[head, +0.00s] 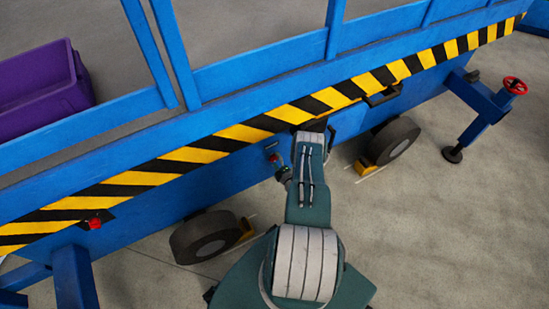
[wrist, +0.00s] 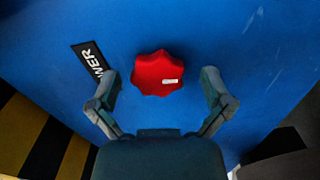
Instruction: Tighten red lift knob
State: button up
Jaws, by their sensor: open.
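The red lobed knob (wrist: 158,73) is mounted on the blue panel (wrist: 225,45) and has a small white mark on its right side. In the wrist view my gripper (wrist: 161,77) is open, with one finger to the left of the knob and one to the right. Gaps show between the knob and both fingers, and nothing is held. In the head view a small red spot, apparently the same knob (head: 272,157), shows on the blue side wall just beyond my gripper (head: 279,166). The fingers are too small to make out there.
A dark label ending in "WER" (wrist: 93,62) is left of the knob. The blue lift has a yellow-black striped edge (head: 240,132) above my arm, wheels (head: 205,238), a red button (head: 95,223) and a red handwheel (head: 515,86). A purple bin (head: 45,85) stands upper left. Concrete floor lies right.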

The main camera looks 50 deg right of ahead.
jog(key=shift+w, duration=0.55)
jog(key=c, duration=1.1)
